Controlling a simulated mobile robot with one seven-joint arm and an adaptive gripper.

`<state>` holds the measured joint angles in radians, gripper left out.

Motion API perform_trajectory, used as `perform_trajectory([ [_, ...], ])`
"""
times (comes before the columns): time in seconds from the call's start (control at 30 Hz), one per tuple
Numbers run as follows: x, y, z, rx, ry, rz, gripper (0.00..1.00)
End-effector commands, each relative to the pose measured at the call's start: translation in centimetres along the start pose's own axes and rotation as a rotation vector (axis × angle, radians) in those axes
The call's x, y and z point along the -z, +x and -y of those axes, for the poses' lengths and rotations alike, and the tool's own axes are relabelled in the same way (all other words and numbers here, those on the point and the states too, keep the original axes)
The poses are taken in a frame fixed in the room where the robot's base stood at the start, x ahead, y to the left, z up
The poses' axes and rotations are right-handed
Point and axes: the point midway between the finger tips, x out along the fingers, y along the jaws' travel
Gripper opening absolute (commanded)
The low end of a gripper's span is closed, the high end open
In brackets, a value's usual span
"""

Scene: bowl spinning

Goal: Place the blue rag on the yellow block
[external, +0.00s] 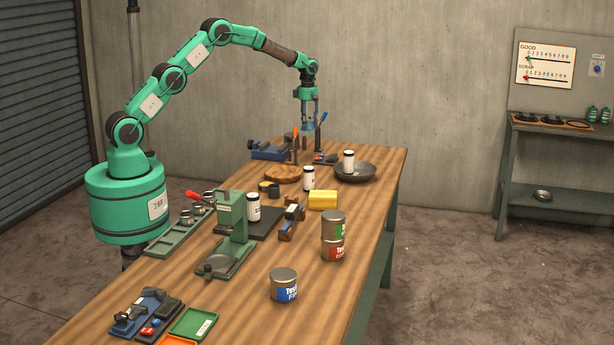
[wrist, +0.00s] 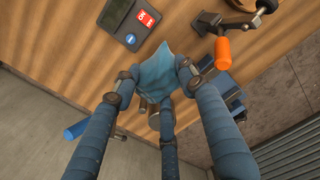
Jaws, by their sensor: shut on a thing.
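The blue rag (wrist: 157,68) is pinched between the fingers of my gripper (wrist: 156,76) in the wrist view, bunched and hanging at the fingertips. In the external view my gripper (external: 308,124) points down over the far end of the workbench; the rag is too small to tell apart from the blue fingers there. The yellow block (external: 323,200) lies on the bench nearer the camera, well away from my gripper. Its top looks bare. It does not show in the wrist view.
Near my gripper are a button box (wrist: 128,20), an orange-handled tool (wrist: 223,52) and a dark pan (external: 355,174) with a white canister (external: 349,160) in it. Another white canister (external: 309,178) stands close behind the yellow block. Stacked cans (external: 333,236) stand in front of it.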

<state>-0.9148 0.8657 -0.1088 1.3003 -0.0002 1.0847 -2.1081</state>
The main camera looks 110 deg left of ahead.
Motion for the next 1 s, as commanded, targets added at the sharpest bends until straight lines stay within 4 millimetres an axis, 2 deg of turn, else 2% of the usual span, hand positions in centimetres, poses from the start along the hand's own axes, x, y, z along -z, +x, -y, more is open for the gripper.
perform_trajectory([
  [0.27, -5.4, -0.2, 7.4, 0.002, 0.101, -0.001, 0.19],
  [0.5, -10.1, -0.1, 16.2, 0.002, 0.213, -0.001, 0.19],
  [0.8, -13.7, 0.0, 28.0, 0.001, 0.355, -0.001, 0.19],
  [1.0, -14.5, 0.0, 36.2, 0.002, 0.453, -0.002, 0.19],
])
